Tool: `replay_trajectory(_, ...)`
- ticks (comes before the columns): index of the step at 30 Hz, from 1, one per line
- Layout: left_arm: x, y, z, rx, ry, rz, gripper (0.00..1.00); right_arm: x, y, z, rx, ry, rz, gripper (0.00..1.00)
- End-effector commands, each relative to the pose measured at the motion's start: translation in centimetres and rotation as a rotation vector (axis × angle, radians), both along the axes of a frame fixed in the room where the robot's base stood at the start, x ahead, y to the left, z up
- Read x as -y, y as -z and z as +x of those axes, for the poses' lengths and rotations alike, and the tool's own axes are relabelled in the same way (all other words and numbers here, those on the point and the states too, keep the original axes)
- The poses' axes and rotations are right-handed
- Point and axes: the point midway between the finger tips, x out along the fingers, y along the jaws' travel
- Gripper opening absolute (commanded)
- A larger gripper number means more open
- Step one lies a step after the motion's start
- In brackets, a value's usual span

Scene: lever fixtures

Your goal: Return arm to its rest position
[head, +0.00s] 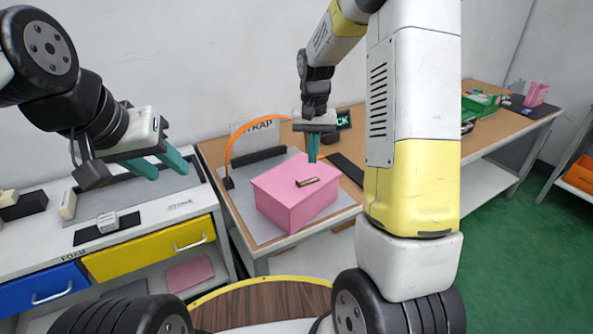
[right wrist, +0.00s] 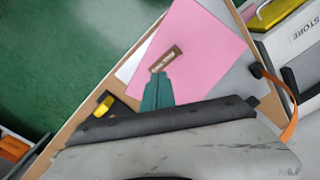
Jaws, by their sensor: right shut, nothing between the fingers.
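My right gripper (head: 313,147) points down above a pink box (head: 290,204) in the head view. Its teal fingers are together with nothing between them. In the right wrist view the shut fingers (right wrist: 159,92) end close to a small brown-gold handle (right wrist: 166,59) on the pink lid (right wrist: 195,50); whether they touch it I cannot tell. The lid looks closed. My left gripper (head: 160,168) is at the left above the grey-white bench, its two teal fingers apart and nothing seen between them.
An orange strap (head: 240,135) arches behind the box beside a dark bar (head: 258,160). A bench with a yellow drawer (head: 150,252) and blue drawer (head: 45,288) stands left. A green bin (head: 482,104) sits far right on the wooden table. Green floor (head: 510,230) is open at right.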

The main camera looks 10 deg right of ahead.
Motion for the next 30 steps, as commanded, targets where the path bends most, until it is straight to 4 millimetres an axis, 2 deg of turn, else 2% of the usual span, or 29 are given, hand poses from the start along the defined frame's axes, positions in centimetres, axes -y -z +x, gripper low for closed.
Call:
replay_trajectory(12,0.0,0.0,0.0,0.0,0.0,0.0,0.4,0.0,-0.6,-0.1,0.004,-0.001,0.002,0.0)
replay_trajectory(14,0.0,0.0,0.0,0.0,0.0,0.0,0.4,0.0,-1.3,-0.4,0.017,-0.003,0.007,0.0)
replay_trajectory(17,0.0,0.0,0.0,0.0,0.0,0.0,0.4,-0.1,-3.6,-1.8,0.055,-0.016,0.025,0.0)
replay_trajectory(20,0.0,0.0,0.0,0.0,0.0,0.0,0.4,-0.3,-6.8,-4.2,0.118,-0.039,0.05,0.0)
replay_trajectory(24,0.0,0.0,0.0,0.0,0.0,0.0,0.4,-0.6,-10.9,-8.6,0.217,-0.077,0.085,0.0)
replay_trajectory(30,0.0,0.0,0.0,0.0,0.0,0.0,0.4,-1.2,-14.7,-15.3,0.362,-0.139,0.118,0.0)
